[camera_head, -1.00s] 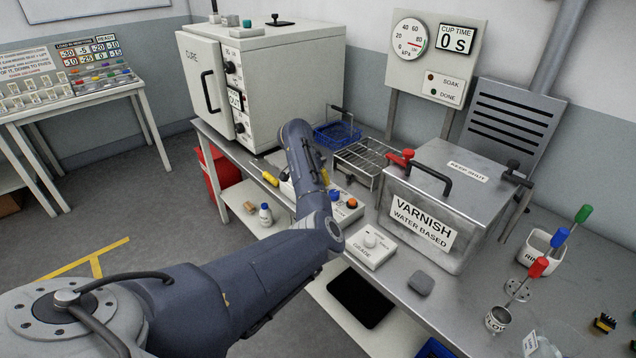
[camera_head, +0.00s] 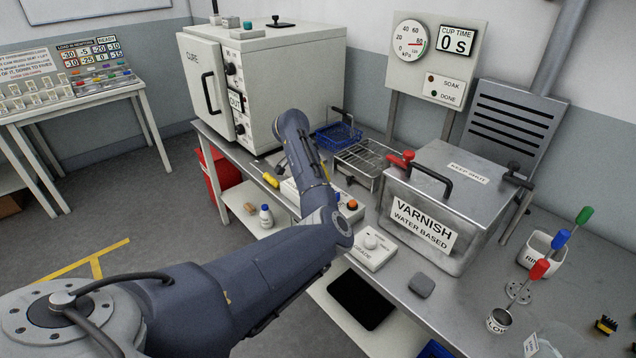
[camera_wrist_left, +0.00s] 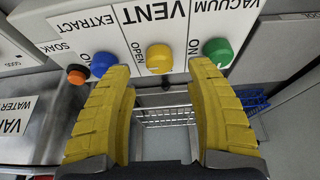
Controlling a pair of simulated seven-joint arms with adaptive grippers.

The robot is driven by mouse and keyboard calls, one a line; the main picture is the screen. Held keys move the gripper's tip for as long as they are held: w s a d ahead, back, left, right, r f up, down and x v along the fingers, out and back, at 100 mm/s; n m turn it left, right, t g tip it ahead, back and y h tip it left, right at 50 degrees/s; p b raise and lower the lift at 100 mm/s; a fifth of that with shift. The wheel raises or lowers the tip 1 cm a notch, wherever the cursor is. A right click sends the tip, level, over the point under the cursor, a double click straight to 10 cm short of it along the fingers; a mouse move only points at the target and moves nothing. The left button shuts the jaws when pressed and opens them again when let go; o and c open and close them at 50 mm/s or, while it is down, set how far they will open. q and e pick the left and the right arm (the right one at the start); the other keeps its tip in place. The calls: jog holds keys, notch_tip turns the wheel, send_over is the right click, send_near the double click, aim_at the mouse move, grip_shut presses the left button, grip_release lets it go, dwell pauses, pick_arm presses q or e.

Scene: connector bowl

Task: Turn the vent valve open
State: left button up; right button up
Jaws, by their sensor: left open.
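The vent valve is a yellow knob (camera_wrist_left: 159,57) under the VENT label on a white panel (camera_wrist_left: 138,30) in the left wrist view. My left gripper (camera_wrist_left: 160,75) is open, with its two yellow fingers spread on either side of the knob's line and nothing between them. In the wrist view the knob shows just past the fingertips; I cannot tell how far off it is. In the head view a bit of yellow finger (camera_head: 325,170) shows beside my left arm, which hides the vent knob. My right gripper is in no view.
A blue knob (camera_wrist_left: 103,63) and a green knob (camera_wrist_left: 218,51) flank the yellow one closely. An orange button (camera_wrist_left: 77,74) is beyond the blue knob. A wire rack (camera_head: 362,158), a blue basket (camera_head: 338,135) and the steel varnish tank (camera_head: 425,252) stand near my arm.

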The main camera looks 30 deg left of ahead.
pick_arm(q)
jog(key=d+v, duration=0.1)
jog(key=v, duration=0.6)
jog(key=shift+s+a+r, duration=0.2)
jog(key=shift+a+r, duration=0.25)
jog(key=shift+a, duration=0.1)
jog(key=shift+f, duration=0.1)
